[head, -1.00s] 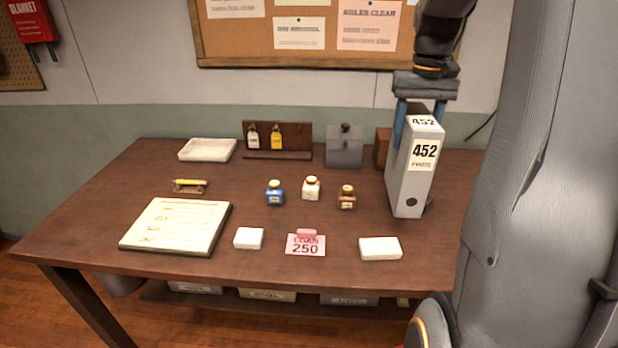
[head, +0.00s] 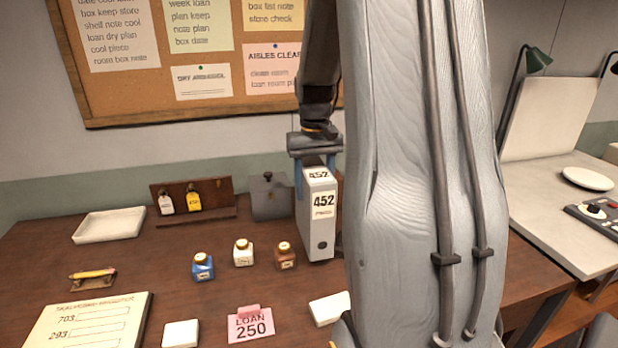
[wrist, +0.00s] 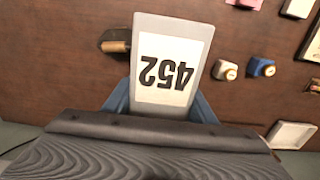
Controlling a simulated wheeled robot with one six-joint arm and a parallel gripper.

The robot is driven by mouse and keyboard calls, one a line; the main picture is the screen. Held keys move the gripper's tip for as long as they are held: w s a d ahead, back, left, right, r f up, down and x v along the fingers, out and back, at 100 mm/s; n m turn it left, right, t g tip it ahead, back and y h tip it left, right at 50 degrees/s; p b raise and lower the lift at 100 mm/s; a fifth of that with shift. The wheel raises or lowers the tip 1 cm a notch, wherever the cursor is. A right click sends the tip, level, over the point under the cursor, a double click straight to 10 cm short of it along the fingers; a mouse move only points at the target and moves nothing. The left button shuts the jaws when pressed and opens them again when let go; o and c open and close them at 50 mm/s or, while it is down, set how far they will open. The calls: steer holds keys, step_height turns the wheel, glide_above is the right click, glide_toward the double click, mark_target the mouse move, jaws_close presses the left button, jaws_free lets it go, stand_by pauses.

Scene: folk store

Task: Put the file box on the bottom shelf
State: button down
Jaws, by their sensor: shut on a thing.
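The file box (head: 320,228) is a light grey upright box labelled 452. My gripper (head: 317,165) is shut on its upper part from above, with a blue finger on each side. In the wrist view the box (wrist: 203,32) shows its 452 label upside down between the blue fingers (wrist: 160,100). The box is upright at the back right of the dark wooden table (head: 130,255); I cannot tell whether its base touches the tabletop. No bottom shelf can be made out in the current views.
Blue (head: 203,267), white (head: 243,253) and brown (head: 285,256) bottles stand left of the box. A pink loan card (head: 250,325) and white block (head: 329,308) lie in front. A pale side table (head: 560,225) is at right.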

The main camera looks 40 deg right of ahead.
steer(key=shift+f+p, duration=0.55)
steer(key=shift+f, duration=1.6)
steer(key=c, duration=1.1)
jaws_free()
steer(key=shift+f, duration=0.1)
steer(key=o, duration=0.3)
steer(key=shift+o, duration=0.2)
